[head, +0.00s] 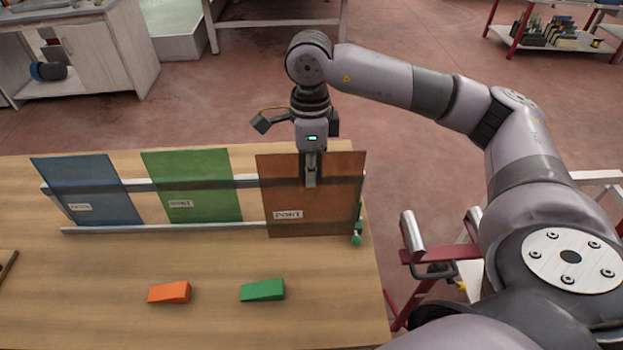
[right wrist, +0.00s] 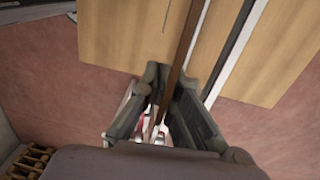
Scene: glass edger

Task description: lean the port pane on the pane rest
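The port pane (head: 295,195) is a brown-orange sheet with a white PORT label, standing nearly upright at the right end of the pane rest. The pane rest (head: 160,229) is a long frame with pale rails on the table; the port pane hides its right part. My right gripper (head: 311,172) reaches down over the pane's top edge, one finger on its near face. In the right wrist view, my right gripper (right wrist: 170,78) has the pane's edge (right wrist: 181,45) between its closed-in fingertips. Whether the pane's lower edge touches the rest or table is unclear. My left gripper is out of view.
A green pane (head: 195,180) and a blue pane (head: 90,190) lean on the rest to the left. An orange block (head: 169,293) and a green block (head: 262,290) lie on the table (head: 100,320) in front. A red-framed stand (head: 425,255) is right of the table.

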